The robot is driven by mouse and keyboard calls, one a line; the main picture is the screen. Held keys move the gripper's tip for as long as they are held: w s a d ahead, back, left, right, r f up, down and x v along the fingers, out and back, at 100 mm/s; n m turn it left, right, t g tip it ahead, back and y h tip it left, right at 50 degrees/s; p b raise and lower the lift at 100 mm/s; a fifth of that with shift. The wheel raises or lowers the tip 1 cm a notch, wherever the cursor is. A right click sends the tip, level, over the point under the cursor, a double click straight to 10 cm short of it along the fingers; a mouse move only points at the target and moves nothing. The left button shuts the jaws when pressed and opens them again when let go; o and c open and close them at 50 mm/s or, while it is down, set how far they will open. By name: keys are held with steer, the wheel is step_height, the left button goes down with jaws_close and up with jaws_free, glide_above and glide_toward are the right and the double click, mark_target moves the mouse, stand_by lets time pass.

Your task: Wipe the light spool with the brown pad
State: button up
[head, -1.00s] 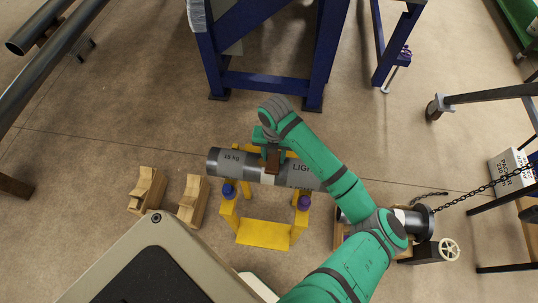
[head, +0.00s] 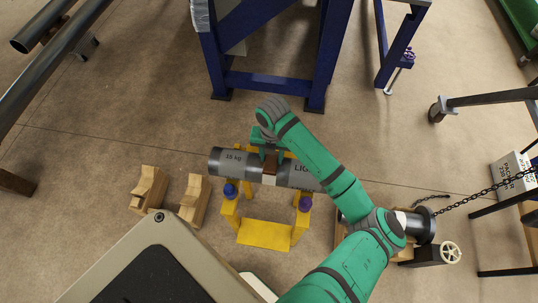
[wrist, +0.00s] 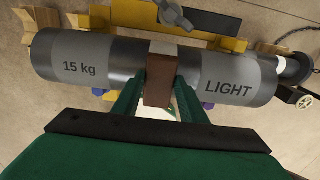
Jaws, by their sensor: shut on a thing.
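The light spool (head: 227,162) is a grey metal cylinder marked "15 kg" and "LIGHT", lying across a yellow stand (head: 263,233). In the wrist view the spool (wrist: 78,58) spans the upper half, with a whitish band near its middle. My gripper (head: 269,156) is above the spool's middle, its fingers shut on the brown pad (wrist: 160,82). The pad also shows in the head view (head: 270,165). It lies against the spool's near upper side by the pale band; firm contact is hard to tell.
Wooden V-blocks (head: 195,199) stand on the floor left of the stand. A dark blue frame (head: 265,84) stands behind. A second spool with a handwheel (head: 451,252) and chain is at the right. The floor between the stand and the blue frame is clear.

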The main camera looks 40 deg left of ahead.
steer(key=shift+w+d, duration=0.35)
steer(key=shift+d, duration=0.25)
steer(key=shift+s+a+f, duration=0.1)
steer(key=shift+s+a, duration=0.3)
steer(key=shift+a, duration=0.2)
steer(key=shift+s+a+f, duration=0.1)
steer(key=shift+s+a, duration=0.25)
steer(key=shift+a, duration=0.25)
steer(key=shift+w+d+r, duration=0.1)
steer(key=shift+w+d, duration=0.3)
steer(key=shift+d, duration=0.25)
steer(key=shift+w+d+r, duration=0.1)
steer(key=shift+w+d, duration=0.25)
steer(key=shift+d, duration=0.3)
steer(key=shift+s+a+r, duration=0.1)
steer(key=shift+s+a, duration=0.25)
steer(key=shift+a, duration=0.35)
steer(key=shift+s+a, duration=0.3)
steer(key=shift+a, duration=0.35)
steer(key=shift+r, duration=0.1)
steer(key=shift+r, duration=0.95)
